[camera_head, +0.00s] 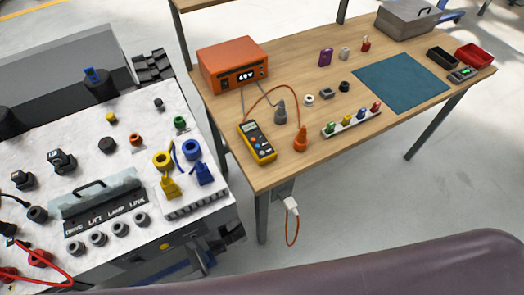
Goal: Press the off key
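I cannot make out a key marked off in the head view. An orange power box (232,65) with a lit display stands at the back left of the wooden table, with small controls on its front. A yellow and black multimeter (256,143) lies at the table's left front edge. The white-topped carrier (100,137) on the left bears dark plugs, coloured parts and a panel (105,219) with sockets below its lettering. Two dark connectors (62,161) with small unreadable labels stand on it. Neither of my grippers is in view.
The wooden table (300,85) carries a teal mat (402,84), a grey case (407,20), red (474,54) and black bins, and a strip of coloured plugs (351,121). Bare floor lies to the right.

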